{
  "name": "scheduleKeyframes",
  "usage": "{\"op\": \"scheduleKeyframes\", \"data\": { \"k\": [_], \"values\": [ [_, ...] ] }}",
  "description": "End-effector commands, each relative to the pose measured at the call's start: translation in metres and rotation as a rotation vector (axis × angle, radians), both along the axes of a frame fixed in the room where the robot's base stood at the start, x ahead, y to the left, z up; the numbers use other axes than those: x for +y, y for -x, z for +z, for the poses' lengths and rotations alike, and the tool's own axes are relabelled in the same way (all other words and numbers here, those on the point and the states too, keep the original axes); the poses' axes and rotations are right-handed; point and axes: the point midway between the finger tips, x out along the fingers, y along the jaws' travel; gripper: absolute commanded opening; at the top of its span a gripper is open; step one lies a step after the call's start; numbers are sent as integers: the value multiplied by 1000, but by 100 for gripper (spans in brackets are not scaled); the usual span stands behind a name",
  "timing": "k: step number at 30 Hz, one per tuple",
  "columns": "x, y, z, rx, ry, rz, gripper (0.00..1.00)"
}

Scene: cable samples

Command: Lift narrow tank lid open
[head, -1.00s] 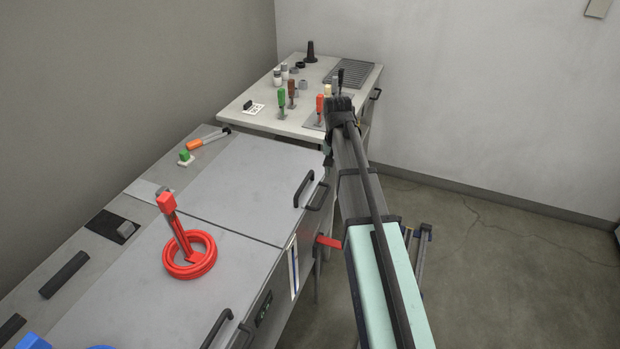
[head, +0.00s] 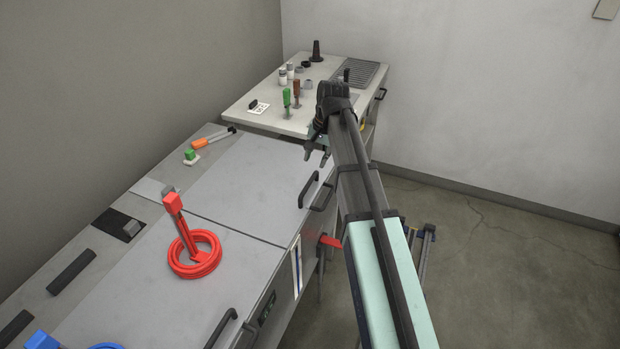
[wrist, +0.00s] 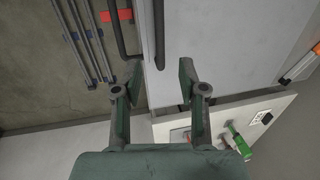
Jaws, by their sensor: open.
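Two flat grey lids cover the bench. The far lid (head: 245,185) is shut and has a dark bar handle (head: 308,188) at its right edge; the near lid (head: 150,295) is also shut, with its own handle (head: 219,328). The near lid is cut off, so I cannot compare their widths fully. My gripper (head: 316,154) is open and empty, above the far lid's far right corner, beyond its handle. In the wrist view my gripper (wrist: 160,80) has its fingers apart, with the lid's edge and the handle bar (wrist: 159,32) just beyond the fingertips.
A red cable coil with an upright red-topped piece (head: 194,254) stands on the near lid. A red lever (head: 330,241) sticks out from the bench front. The back table (head: 250,118) holds bottles and a green-handled tool (head: 287,97).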

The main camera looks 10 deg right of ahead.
Motion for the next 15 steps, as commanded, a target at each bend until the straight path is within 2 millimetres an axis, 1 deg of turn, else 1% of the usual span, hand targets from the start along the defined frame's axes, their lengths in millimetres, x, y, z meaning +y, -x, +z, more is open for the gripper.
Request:
{"op": "scheduleKeyframes", "data": {
  "k": [1,9,15],
  "values": [
    [2,0,-8,4,0,1,41],
    [8,-5,-52,3,1,0,41],
    [13,-9,-80,3,1,0,41]
  ]
}}
